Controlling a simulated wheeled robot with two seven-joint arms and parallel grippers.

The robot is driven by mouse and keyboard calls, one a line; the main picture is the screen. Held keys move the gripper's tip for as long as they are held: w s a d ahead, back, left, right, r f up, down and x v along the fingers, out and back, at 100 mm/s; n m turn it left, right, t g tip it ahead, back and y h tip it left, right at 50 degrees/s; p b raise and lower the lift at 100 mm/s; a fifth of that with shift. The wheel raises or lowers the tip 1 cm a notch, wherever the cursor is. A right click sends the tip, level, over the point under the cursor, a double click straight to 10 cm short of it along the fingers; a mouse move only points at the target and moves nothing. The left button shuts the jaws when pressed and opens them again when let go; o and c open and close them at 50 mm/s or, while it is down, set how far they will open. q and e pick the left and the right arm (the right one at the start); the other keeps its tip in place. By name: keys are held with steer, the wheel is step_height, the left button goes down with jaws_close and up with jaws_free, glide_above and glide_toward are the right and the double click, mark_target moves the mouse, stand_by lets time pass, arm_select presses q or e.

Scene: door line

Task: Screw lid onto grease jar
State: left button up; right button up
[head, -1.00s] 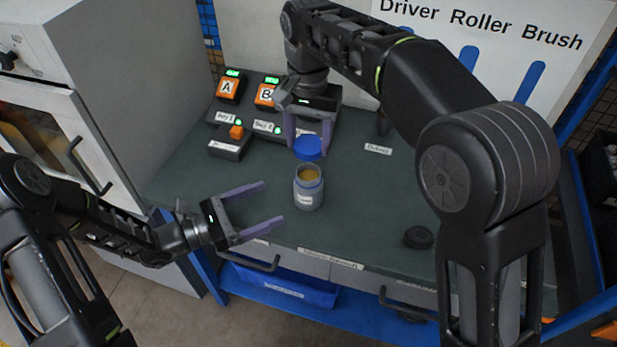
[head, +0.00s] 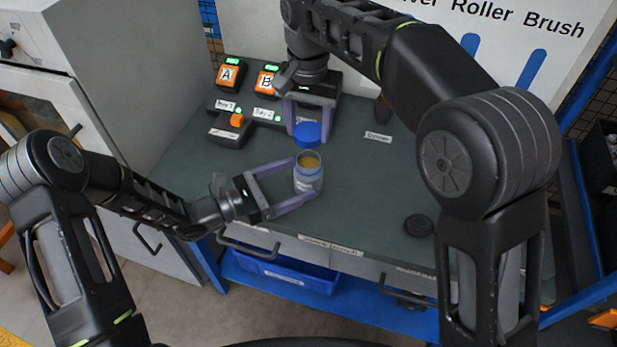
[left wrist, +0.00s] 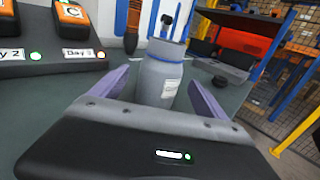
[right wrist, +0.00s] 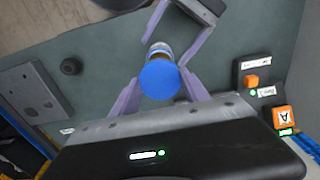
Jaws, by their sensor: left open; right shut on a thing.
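The grease jar (head: 308,174) stands upright on the green bench top, its mouth open and yellowish grease inside. It also shows in the left wrist view (left wrist: 158,82). My left gripper (head: 302,184) is open, with its fingers on either side of the jar. My right gripper (head: 310,138) is shut on the blue lid (head: 307,133) and holds it just behind and above the jar's mouth. In the right wrist view the lid (right wrist: 159,79) hides much of the jar.
A black round cap (head: 418,225) lies on the bench at right. Battery bays with orange batteries (head: 229,74) stand at the back left. A blue bin (head: 285,277) sits below the front edge. The bench right of the jar is mostly clear.

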mark_target(310, 174)
arm_select(q)
steer(key=shift+x, duration=2.25)
jaws_close()
